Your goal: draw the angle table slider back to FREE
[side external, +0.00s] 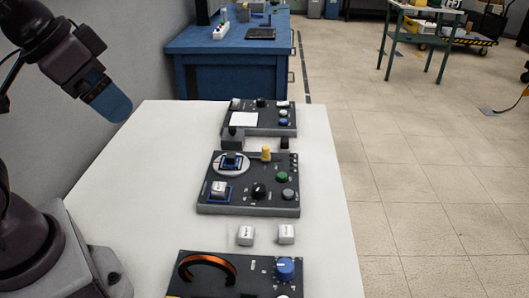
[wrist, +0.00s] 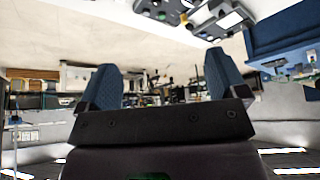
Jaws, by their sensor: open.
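The middle dark panel (side external: 247,192) lies on the white table and carries a round pale disc (side external: 231,165), which looks like the angle table, with a small dark block on it. A yellow slider knob (side external: 266,153) stands upright just right of the disc, near the left end of a dark slot. The slot's labels are too small to read. My gripper (side external: 112,103) is high at the upper left, well away from the panel and touching nothing. In the wrist view its two blue fingers stand wide apart, with nothing between the open gripper (wrist: 162,80).
A far panel (side external: 262,131) and a near panel (side external: 205,287) with an orange coil (side external: 208,268) and blue knob (side external: 285,268) flank the middle one. Two white blocks (side external: 246,235) (side external: 286,233) lie between. A white-grey block (side external: 218,188) sits on the middle panel. The table's left side is clear.

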